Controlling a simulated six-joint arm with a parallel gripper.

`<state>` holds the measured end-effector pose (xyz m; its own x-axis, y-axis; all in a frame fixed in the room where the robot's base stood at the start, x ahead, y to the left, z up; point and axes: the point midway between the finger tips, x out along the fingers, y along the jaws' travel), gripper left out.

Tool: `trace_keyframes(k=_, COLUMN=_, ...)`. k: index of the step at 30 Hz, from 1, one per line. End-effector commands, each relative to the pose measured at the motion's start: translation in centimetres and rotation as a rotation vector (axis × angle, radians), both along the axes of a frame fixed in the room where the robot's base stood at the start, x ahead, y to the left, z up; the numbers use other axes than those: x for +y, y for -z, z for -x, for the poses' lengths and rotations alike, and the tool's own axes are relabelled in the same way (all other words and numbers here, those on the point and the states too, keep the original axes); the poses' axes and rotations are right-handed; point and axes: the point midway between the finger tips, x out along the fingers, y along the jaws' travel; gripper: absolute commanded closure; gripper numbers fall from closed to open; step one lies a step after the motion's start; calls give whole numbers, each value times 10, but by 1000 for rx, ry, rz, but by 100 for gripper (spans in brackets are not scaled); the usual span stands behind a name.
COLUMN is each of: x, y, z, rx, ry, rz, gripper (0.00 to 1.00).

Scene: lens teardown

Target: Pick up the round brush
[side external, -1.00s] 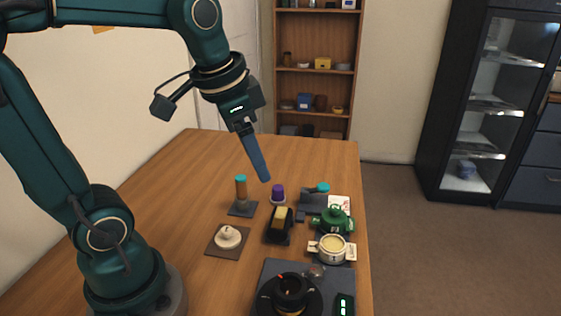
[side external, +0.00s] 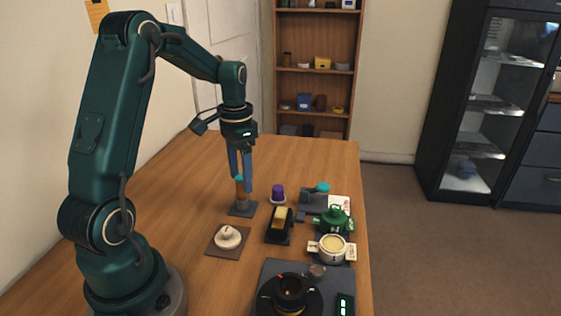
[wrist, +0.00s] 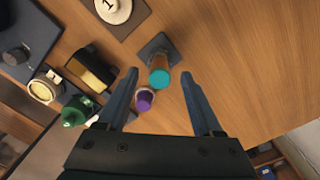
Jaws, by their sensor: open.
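The round brush appears to be the upright brown cylinder with a teal top (side external: 240,191), standing on a small dark square base (side external: 243,209). In the wrist view its teal top (wrist: 159,78) lies between the fingertips, with the base behind it. My gripper (side external: 241,179) points straight down over it, blue fingers on either side of the upper part. In the wrist view my gripper (wrist: 159,74) is open, with a gap at each side of the brush.
A purple-topped piece (side external: 278,193) stands close to the right. A white knobbed disc on a brown mat (side external: 213,247) is in front. A black block with a yellow pad (side external: 281,222), a green pot (side external: 334,220) and a cream pot (side external: 331,248) stand further right. The table's back left is clear.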

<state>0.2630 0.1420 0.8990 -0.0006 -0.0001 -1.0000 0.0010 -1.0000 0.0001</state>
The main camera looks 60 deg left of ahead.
Motion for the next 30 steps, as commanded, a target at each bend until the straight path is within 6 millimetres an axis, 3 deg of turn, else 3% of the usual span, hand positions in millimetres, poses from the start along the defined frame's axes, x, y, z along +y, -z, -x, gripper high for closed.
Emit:
trace_keyframes(k=4, x=-1, y=12, z=1, rx=2, ry=0, rz=1, gripper=32)
trace_keyframes(k=12, x=0, y=13, z=0, rx=-1, ry=1, rz=-1, gripper=32)
trace_keyframes(k=13, x=0, y=13, z=0, rx=-1, ry=1, rz=-1, gripper=40)
trace_keyframes(k=18, x=0, y=13, z=0, rx=-1, ry=1, rz=-1, gripper=100)
trace_keyframes(k=30, x=0, y=9, z=0, rx=-2, ry=1, rz=-1, gripper=100)
